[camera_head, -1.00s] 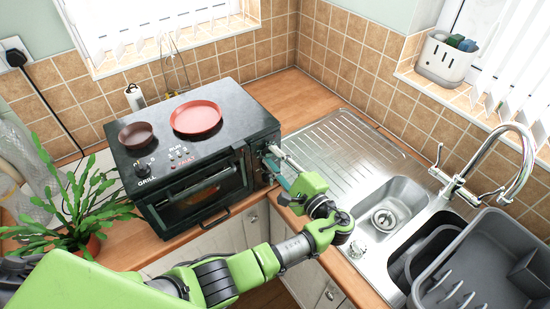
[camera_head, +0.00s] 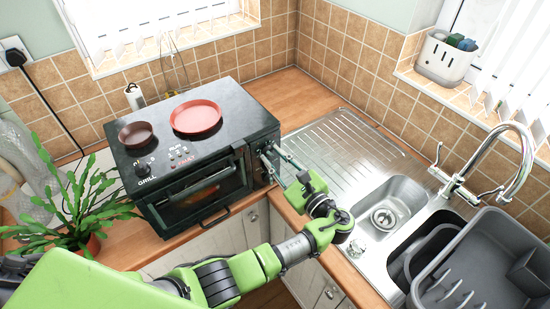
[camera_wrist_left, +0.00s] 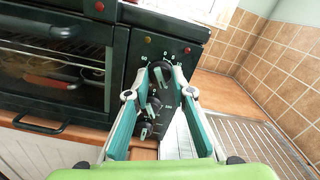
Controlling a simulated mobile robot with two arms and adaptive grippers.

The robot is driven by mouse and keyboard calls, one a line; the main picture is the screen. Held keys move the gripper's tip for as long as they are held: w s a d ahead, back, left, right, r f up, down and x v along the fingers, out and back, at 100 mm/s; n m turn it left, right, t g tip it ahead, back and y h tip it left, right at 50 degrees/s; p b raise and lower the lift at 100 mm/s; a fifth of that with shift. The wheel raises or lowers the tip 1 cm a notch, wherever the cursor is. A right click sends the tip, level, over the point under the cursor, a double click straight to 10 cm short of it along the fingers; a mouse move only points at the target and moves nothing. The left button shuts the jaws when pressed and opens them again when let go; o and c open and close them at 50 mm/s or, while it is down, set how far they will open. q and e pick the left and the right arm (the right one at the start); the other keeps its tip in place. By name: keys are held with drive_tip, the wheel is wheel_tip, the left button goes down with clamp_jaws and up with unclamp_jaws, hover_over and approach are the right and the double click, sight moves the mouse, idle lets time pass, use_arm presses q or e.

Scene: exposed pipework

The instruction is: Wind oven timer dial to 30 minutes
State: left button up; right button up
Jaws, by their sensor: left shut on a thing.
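The black oven (camera_head: 200,135) stands on the wooden counter, its glass door closed. In the left wrist view its control panel (camera_wrist_left: 178,57) has a column of black dials on the right. My left gripper (camera_head: 266,152) reaches the panel at the oven's right end. In the left wrist view its teal fingertips (camera_wrist_left: 161,73) are shut on the upper dial (camera_wrist_left: 158,71), one on each side. The lower dials (camera_wrist_left: 150,108) show between the fingers, apart from them. The dial's pointer and markings are too small to read. My right gripper is not in view.
A red plate (camera_head: 196,117) and a brown bowl (camera_head: 136,134) sit on the oven top. The steel sink (camera_head: 390,205) and drainer (camera_head: 335,150) lie right of the oven. A potted cactus (camera_head: 80,205) stands at the left. A grey dish rack (camera_head: 490,270) is at the lower right.

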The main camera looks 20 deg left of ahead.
use_arm(q)
drive_tip(key=shift+w+r, duration=0.15)
drive_tip(key=shift+r, duration=0.1)
drive_tip(key=o, duration=1.1)
drive_tip(key=shift+a, duration=0.1)
drive_tip(key=shift+f, duration=0.2)
drive_tip(key=shift+r, duration=0.3)
wheel_tip(320, 180, up, 9)
drive_tip(key=shift+r, duration=0.2)
